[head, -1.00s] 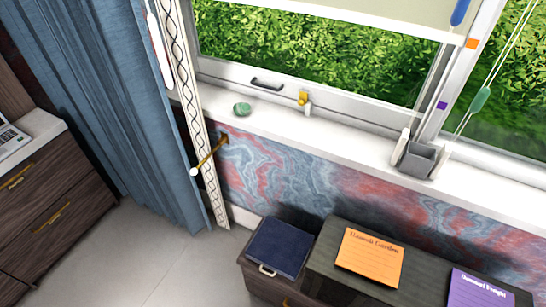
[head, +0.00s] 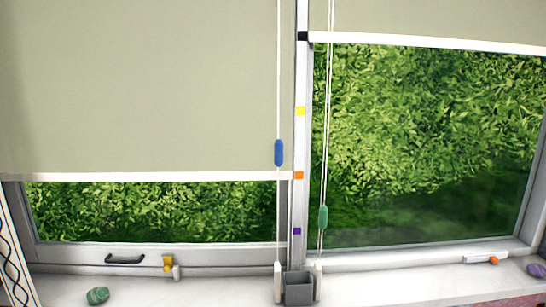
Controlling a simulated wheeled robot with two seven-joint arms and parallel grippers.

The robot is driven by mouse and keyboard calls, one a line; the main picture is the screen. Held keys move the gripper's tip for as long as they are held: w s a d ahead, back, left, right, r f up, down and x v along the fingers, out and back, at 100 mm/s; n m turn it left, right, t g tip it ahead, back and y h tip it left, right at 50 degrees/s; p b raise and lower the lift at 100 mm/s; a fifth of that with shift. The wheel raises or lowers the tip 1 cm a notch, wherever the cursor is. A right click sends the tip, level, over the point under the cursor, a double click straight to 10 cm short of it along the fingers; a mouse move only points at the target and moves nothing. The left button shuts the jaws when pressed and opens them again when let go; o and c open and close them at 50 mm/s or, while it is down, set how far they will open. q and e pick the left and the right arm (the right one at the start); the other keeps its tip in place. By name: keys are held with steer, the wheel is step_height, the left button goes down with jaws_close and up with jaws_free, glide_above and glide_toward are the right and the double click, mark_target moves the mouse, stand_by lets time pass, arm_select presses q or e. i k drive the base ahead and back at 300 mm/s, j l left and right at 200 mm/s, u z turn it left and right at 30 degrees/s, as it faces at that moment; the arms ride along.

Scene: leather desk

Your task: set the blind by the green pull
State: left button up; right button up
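The green pull (head: 323,217) hangs on a white cord loop in front of the right window, just right of the centre post. The right blind (head: 440,18) is mostly raised; its white bottom bar (head: 430,42) is level with a black mark (head: 303,36) on the post. The left blind (head: 150,90) hangs lower, its bottom bar (head: 150,177) about level with the orange mark (head: 298,175). A blue pull (head: 279,152) hangs on the left cord. Yellow (head: 300,111) and purple (head: 297,231) marks are also on the post. Neither gripper is in view.
A grey open box (head: 298,288) stands on the sill (head: 210,290) below the post, between the cord holders. A green stone (head: 97,295) lies at the left and a purple one (head: 537,270) at the right. Window latches and a black handle (head: 125,259) sit along the frames.

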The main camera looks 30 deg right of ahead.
mark_target(323, 210)
steer(key=z, duration=1.35)
